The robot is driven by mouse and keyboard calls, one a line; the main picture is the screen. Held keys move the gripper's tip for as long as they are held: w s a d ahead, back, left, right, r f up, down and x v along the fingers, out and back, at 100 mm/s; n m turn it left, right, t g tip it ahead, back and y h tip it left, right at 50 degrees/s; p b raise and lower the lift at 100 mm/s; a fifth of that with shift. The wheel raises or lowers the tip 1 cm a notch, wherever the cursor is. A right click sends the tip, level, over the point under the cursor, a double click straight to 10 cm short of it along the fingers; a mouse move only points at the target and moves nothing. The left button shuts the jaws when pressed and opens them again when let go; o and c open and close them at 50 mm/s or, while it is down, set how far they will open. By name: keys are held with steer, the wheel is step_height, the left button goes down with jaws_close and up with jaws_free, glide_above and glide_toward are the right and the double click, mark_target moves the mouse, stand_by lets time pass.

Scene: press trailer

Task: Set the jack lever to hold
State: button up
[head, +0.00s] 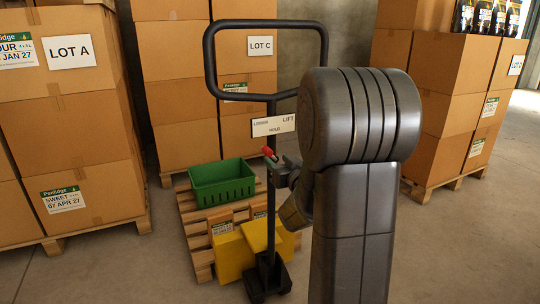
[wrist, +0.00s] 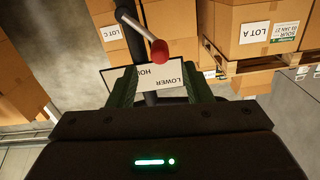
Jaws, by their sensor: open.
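The jack lever has a red knob (head: 269,151) just below and left of the middle of the white LOWER, HOLD, LIFT sign (head: 274,126) on the black jack handle (head: 210,55). In the wrist view the red knob (wrist: 160,52) ends a pale stem slanting from the upper left. The sign (wrist: 165,78) appears upside down behind the fingers there. I cannot tell exactly which mark the lever points to. My gripper (wrist: 160,82) is open, its green fingers to either side, with the knob just beyond the tips. In the head view my arm partly hides the gripper (head: 284,168).
The yellow pallet jack (head: 235,257) stands at a wooden pallet (head: 192,222) carrying a green crate (head: 222,184) and cartons. Tall carton stacks stand left (head: 75,130), behind and right (head: 455,110). Bare floor (head: 120,270) is clear at the front left.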

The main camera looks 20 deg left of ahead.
mark_target(270, 154)
steer(key=x, duration=0.7)
steer(key=shift+b, duration=0.3)
steer(key=shift+d, duration=0.1)
jaws_close()
